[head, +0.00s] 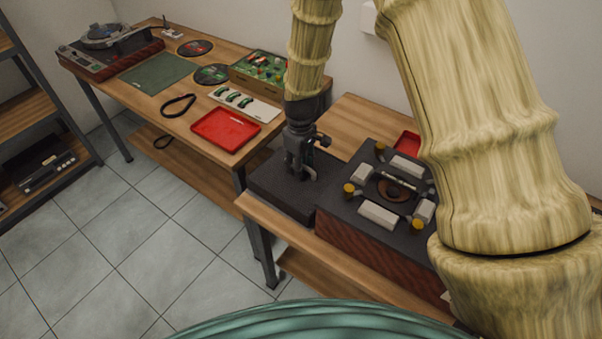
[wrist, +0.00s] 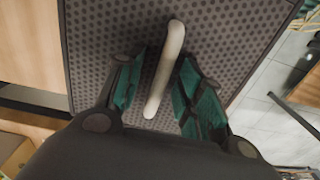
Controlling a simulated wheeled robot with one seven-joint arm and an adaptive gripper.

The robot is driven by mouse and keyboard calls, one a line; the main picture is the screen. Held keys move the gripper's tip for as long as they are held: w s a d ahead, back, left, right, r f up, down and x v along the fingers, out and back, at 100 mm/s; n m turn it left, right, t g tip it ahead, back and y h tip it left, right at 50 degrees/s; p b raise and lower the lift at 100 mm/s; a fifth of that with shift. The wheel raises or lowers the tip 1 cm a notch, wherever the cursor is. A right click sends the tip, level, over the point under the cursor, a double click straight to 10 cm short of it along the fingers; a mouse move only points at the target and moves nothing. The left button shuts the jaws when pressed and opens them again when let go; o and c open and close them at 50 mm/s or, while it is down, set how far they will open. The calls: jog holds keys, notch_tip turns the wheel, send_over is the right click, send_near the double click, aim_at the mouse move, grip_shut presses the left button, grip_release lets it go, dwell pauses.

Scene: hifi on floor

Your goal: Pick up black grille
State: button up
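The black grille (head: 270,187) is a flat dark panel at the left end of the near wooden table, beside the hifi unit. In the wrist view its perforated face (wrist: 225,40) fills the middle, with a pale bar handle (wrist: 172,48) standing on it. My gripper (head: 300,172) is directly over the grille, pointing down. In the wrist view my gripper (wrist: 160,95) is open, with its green-padded fingers on either side of the handle. Gaps show between the handle and both pads. The fingers hide part of the grille.
The hifi unit (head: 350,215) with pale blocks and yellow knobs stands close on the right. A red tray (head: 226,130), a green mat (head: 158,74) and a turntable (head: 105,45) are on the far table. A shelf (head: 30,110) stands left. The tiled floor (head: 130,240) is clear.

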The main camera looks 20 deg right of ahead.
jog(key=shift+f, duration=0.15)
grip_shut()
dwell(0.4)
notch_tip(320, 180, up, 18)
jog(key=b, duration=0.3)
dwell(0.3)
jog(key=shift+w, duration=0.1)
